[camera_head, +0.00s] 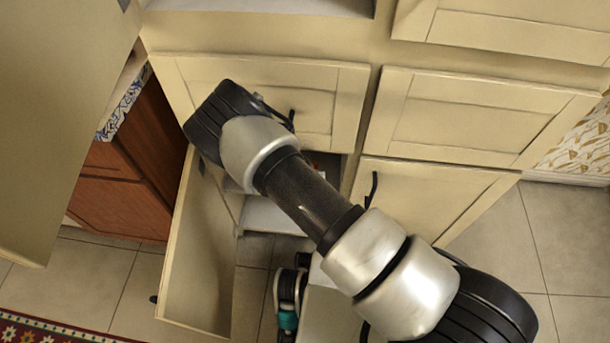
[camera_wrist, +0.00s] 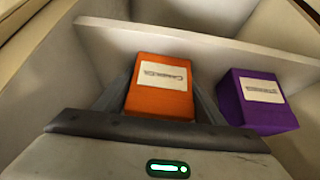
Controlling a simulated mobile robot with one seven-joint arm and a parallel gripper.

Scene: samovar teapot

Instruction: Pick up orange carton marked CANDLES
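The orange carton (camera_wrist: 158,92) stands inside a pale cabinet, with a white label whose lettering is too blurred to read surely. My gripper (camera_wrist: 162,84) is open in the wrist view, with one finger to the left of the carton and one to its right. The carton lies between the fingers; a small gap shows on the right side, and contact on the left is unclear. The fingertips are partly hidden by the carton. In the head view my arm hides the gripper and most of the cabinet's inside.
A purple carton (camera_wrist: 258,100) with a white label stands just right of my right finger. A pale shelf or panel edge (camera_wrist: 220,47) runs behind the cartons. In the head view an open cabinet door (camera_head: 200,255) stands left of my arm, and a drawer front (camera_head: 320,105) is above the opening.

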